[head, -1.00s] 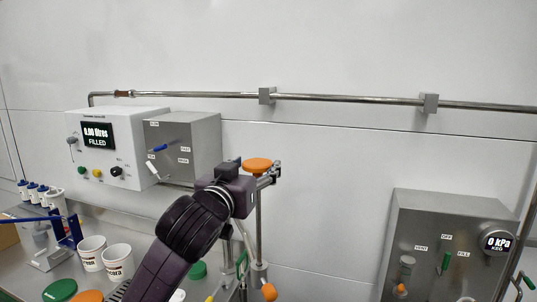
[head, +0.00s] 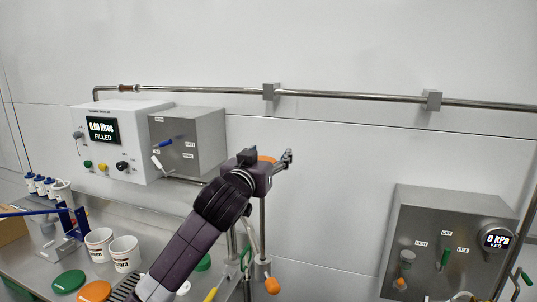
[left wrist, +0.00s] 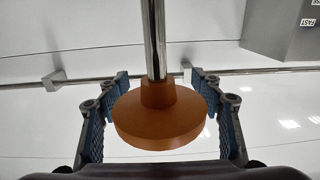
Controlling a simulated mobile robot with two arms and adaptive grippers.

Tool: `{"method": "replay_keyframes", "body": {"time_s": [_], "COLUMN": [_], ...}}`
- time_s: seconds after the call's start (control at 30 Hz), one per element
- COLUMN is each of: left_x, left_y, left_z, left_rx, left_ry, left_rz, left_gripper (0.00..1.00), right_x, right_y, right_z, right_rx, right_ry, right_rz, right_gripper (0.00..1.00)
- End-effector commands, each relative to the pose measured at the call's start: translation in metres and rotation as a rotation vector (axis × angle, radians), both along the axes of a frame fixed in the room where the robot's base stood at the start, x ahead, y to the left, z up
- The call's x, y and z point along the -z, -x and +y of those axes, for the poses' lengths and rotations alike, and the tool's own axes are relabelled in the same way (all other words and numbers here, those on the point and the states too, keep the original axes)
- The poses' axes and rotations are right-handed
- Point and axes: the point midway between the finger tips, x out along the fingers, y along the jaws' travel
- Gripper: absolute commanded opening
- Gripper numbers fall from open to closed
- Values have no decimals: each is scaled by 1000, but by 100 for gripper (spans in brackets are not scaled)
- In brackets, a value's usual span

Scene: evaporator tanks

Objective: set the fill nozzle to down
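An orange disc-shaped knob (head: 266,159) sits on top of an upright metal rod (head: 262,215). In the head view my left gripper (head: 284,160) is at the knob's height and hides most of it. In the left wrist view the orange knob (left wrist: 160,118) and its rod (left wrist: 155,40) lie between the two blue-padded fingers of my left gripper (left wrist: 160,88). The fingers are spread, with narrow gaps to the knob on both sides. No label marks which part is the fill nozzle. My right gripper is not in view.
A white control box (head: 120,143) reads "FILLED", with a grey box (head: 188,141) beside it. Below are white cups (head: 125,253) and green and orange lids (head: 69,281). A grey panel (head: 425,213) with a "0 kPa" gauge stands right.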

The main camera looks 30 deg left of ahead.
Motion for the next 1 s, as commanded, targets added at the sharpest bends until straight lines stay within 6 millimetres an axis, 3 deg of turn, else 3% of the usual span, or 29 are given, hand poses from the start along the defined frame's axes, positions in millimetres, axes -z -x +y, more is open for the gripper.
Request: {"method": "replay_keyframes", "body": {"time_s": [0.07,0.53,1.0], "left_x": [0,1,1], "left_y": [0,0,0], "left_z": [0,-1,-2], "left_rx": [0,1,4], "left_ry": [0,1,1], "left_rz": [0,2,1], "left_gripper": [52,0,0], "right_x": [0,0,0], "right_y": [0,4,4], "right_z": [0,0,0], "right_rx": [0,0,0], "right_ry": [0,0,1], "right_rz": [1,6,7], "right_gripper": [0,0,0]}}
